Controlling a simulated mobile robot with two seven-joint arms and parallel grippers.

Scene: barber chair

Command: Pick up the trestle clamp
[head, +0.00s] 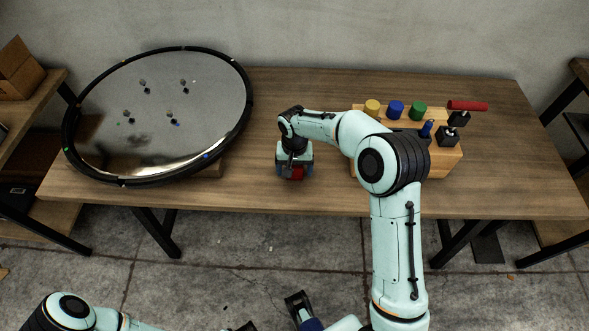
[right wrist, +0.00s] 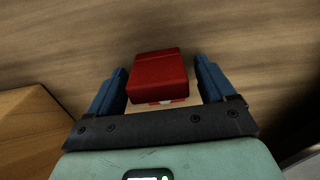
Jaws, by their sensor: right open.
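A red block (right wrist: 158,75), which I take to be the trestle clamp, lies between the fingers of my right gripper in the right wrist view. A small pale part shows at its near end. In the head view, only a bit of its red (head: 297,173) shows under the hand. My right gripper (head: 294,170) points down over it near the table's front middle. Its blue fingers are open, one on each side, with gaps between them and the block. My left arm (head: 75,308) is low at the bottom left; its jaws are not clear there.
A round black-rimmed mirror (head: 246,105) leans at the left of the wooden table (head: 500,190). A wooden block (head: 440,165) with coloured caps and tools stands right of the hand, with a red cylinder (head: 475,105) behind. Shelves flank the table.

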